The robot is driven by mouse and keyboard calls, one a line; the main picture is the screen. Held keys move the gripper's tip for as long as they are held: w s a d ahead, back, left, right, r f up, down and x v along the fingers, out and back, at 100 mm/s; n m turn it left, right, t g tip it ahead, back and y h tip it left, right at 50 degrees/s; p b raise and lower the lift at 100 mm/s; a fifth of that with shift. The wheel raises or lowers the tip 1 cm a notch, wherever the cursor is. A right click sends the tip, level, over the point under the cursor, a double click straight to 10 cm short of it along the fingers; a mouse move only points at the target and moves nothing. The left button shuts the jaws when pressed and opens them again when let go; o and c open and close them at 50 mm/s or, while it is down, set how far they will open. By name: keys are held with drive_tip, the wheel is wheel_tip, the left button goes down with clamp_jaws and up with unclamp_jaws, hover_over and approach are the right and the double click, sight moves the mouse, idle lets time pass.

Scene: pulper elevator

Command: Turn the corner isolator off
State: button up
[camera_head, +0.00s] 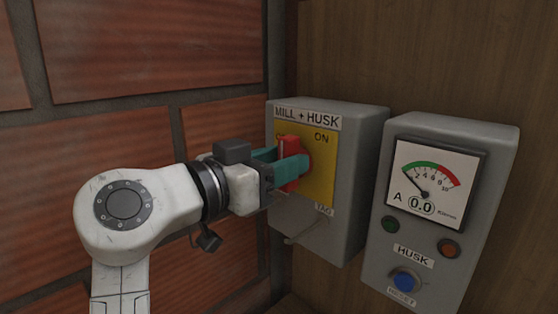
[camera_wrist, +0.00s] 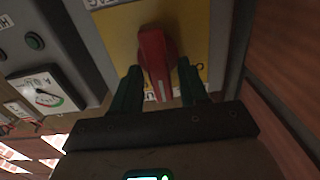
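In the wrist view the red handle (camera_wrist: 154,60) stands between the two fingers of my gripper (camera_wrist: 159,80), with narrow gaps visible on both sides. The handle looks roughly upright on the plate.
A grey husk panel (camera_head: 450,140) with an ammeter (camera_head: 432,184) reading 0.0, a blue reset button (camera_head: 405,281) and small lamps stands close on the right. A metal hasp (camera_head: 303,235) sticks out below the handle. A brick wall (camera_head: 130,130) rises on the left.

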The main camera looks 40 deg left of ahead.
clamp_jaws()
idle(0.4)
drive_tip(key=shift+a+f+n+p, duration=0.2)
drive_tip(key=shift+n+p, duration=1.2)
drive_tip(key=shift+n, duration=1.55)
drive_tip(key=shift+a+f+n+p, duration=0.25)
drive_tip(key=shift+n+p, duration=1.15)
drive_tip(key=shift+n, duration=1.6)
drive_tip(key=shift+a+f+n+p, duration=0.2)
drive_tip(key=shift+n+p, duration=1.2)
drive_tip(key=shift+n, duration=1.55)
drive_tip(key=shift+o, duration=0.7)
unclamp_jaws()
